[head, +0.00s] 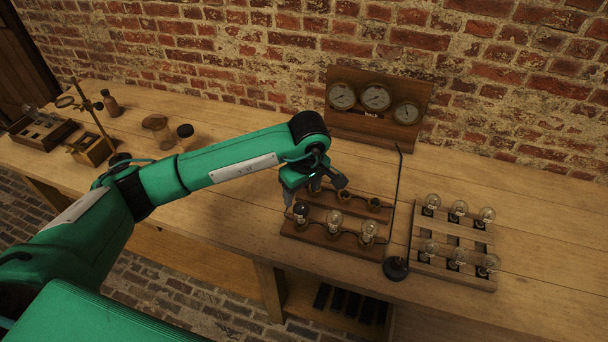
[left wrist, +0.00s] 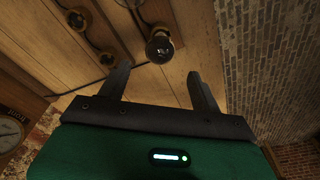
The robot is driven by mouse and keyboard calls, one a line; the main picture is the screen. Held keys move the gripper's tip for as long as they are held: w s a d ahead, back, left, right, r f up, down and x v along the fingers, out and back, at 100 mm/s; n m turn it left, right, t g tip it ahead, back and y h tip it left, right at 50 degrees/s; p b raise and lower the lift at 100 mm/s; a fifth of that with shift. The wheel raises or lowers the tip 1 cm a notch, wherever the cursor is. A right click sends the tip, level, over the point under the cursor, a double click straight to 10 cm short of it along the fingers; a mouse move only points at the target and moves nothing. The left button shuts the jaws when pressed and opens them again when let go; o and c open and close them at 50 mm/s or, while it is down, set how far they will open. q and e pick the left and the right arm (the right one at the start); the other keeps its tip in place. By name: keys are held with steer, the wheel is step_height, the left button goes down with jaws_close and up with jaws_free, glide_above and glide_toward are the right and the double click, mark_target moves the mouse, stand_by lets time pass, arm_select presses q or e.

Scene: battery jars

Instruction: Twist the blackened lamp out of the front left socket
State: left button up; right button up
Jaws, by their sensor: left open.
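The blackened lamp (head: 301,210) stands upright in the front left socket of the wooden socket board (head: 318,243). Its glass looks dark beside the two clear lamps in the same row, the middle one (head: 335,218) and the right one (head: 369,229). My left gripper (head: 313,190) is open and empty, just above and behind the blackened lamp. In the left wrist view, a dark round lamp (left wrist: 160,47) shows just beyond the gap between the open fingertips (left wrist: 160,71), apart from both. My right gripper is not in view.
The board's back row has sockets (head: 375,203) without lamps, partly hidden by my gripper. A thin upright rod on a round black base (head: 395,268) stands right of the board. A rack (head: 425,268) with several clear lamps lies farther right. A three-dial gauge panel (head: 358,123) stands behind.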

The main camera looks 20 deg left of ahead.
mark_target(301, 202)
arm_select(q)
steer(key=f, duration=0.2)
steer(key=f+p, duration=0.1)
steer(key=f, duration=0.4)
steer(key=shift+w+a+f+p, duration=0.3)
steer(key=shift+a+f+p, duration=0.05)
steer(key=c, duration=1.2)
steer(key=shift+o, duration=0.2)
steer(key=n, duration=0.4)
steer(key=shift+n+g, duration=0.3)
steer(key=shift+n, duration=0.8)
